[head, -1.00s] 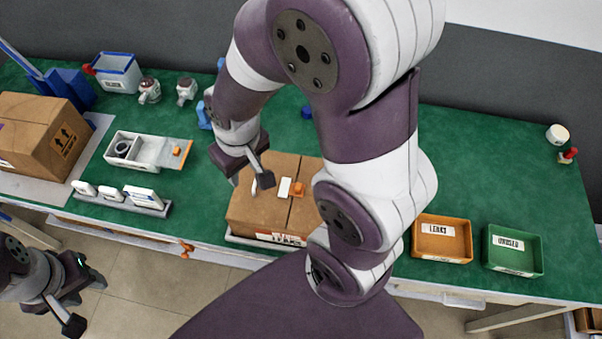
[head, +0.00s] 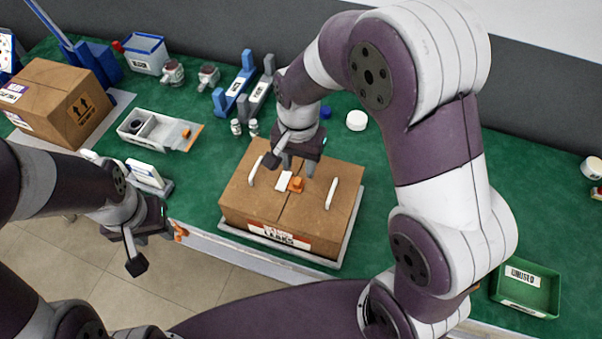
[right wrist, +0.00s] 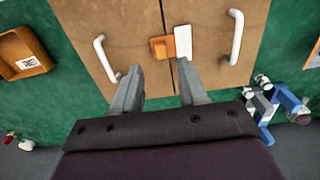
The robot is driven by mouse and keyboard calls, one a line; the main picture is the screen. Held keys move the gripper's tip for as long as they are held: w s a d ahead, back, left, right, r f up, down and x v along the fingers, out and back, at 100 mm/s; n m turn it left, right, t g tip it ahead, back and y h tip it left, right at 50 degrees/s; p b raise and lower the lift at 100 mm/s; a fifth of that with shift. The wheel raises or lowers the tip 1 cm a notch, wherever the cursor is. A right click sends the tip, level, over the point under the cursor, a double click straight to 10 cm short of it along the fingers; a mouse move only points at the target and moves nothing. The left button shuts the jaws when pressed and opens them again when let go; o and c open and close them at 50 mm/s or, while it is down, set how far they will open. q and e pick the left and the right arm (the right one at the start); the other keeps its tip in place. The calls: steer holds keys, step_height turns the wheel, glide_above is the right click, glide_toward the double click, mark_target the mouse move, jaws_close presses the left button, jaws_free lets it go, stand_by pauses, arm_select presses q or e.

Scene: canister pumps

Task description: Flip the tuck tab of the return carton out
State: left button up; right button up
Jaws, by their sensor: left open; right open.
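The return carton appears to be the closed brown box (head: 255,208) on a pale tray (head: 345,245) at the bench's front edge. Two white handles (head: 332,193) stand on its top. Between them, at the centre seam, are an orange tab (head: 296,185) and a white piece (head: 284,181). The right wrist view shows the orange tab (right wrist: 161,48) and white piece (right wrist: 183,42) just beyond the fingertips. My right gripper (head: 296,163) is open and empty over the carton top, pointing down at the tab. My left gripper (head: 150,246) is open and empty, left of the carton in front of the bench.
Another brown carton (head: 62,108) stands at the left. A grey divided tray (head: 155,132), blue and grey stands (head: 235,88) and small bottles (head: 236,127) are behind. A green bin (head: 527,286) is at the right.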

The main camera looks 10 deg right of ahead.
mark_target(298, 179)
step_height(298, 179, down, 5)
steer(key=shift+w+a+r, duration=0.1)
steer(key=shift+a+r, duration=0.05)
steer(key=shift+c, duration=0.6)
jaws_close()
steer(key=shift+s+d+p, duration=0.2)
steer(key=shift+s+d, duration=0.35)
steer(key=shift+d, duration=0.25)
steer(key=shift+s+d+p, duration=0.15)
steer(key=shift+s+d, duration=0.4)
steer(key=shift+d, duration=0.2)
steer(key=shift+a, duration=0.1)
jaws_free()
steer(key=shift+o, duration=0.6)
step_height(298, 179, up, 13)
steer(key=shift+d, duration=0.2)
